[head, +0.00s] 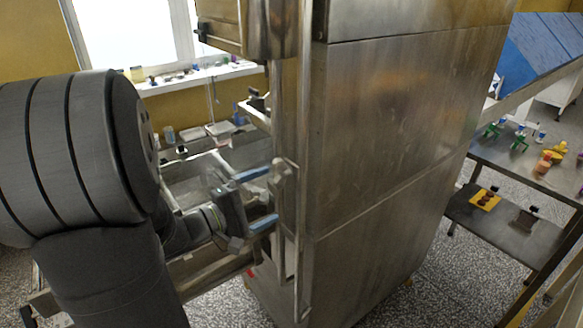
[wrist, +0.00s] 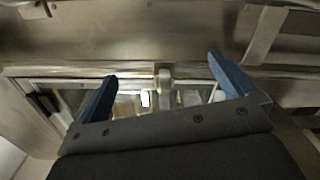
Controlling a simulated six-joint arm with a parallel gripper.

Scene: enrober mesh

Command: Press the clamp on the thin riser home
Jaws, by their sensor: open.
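The thin riser (head: 277,105) is an upright metal bar at the near corner of the steel machine in the head view. A pale metal fitting that looks like the clamp (head: 284,172) sits on it at mid height. My gripper (head: 273,195) has blue fingers, spread one above the other, with their tips close to the riser just below the fitting. In the wrist view my gripper (wrist: 163,67) is open, and a short metal piece (wrist: 165,85) shows between and beyond the fingers. I cannot tell whether anything touches, or how the clamp is seated.
The large steel cabinet (head: 400,130) stands right of the riser. A metal tray or trough (head: 190,170) lies behind my arm. A dark side table (head: 540,165) with small coloured items stands at the right. A windowsill (head: 200,78) holds small objects at the back.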

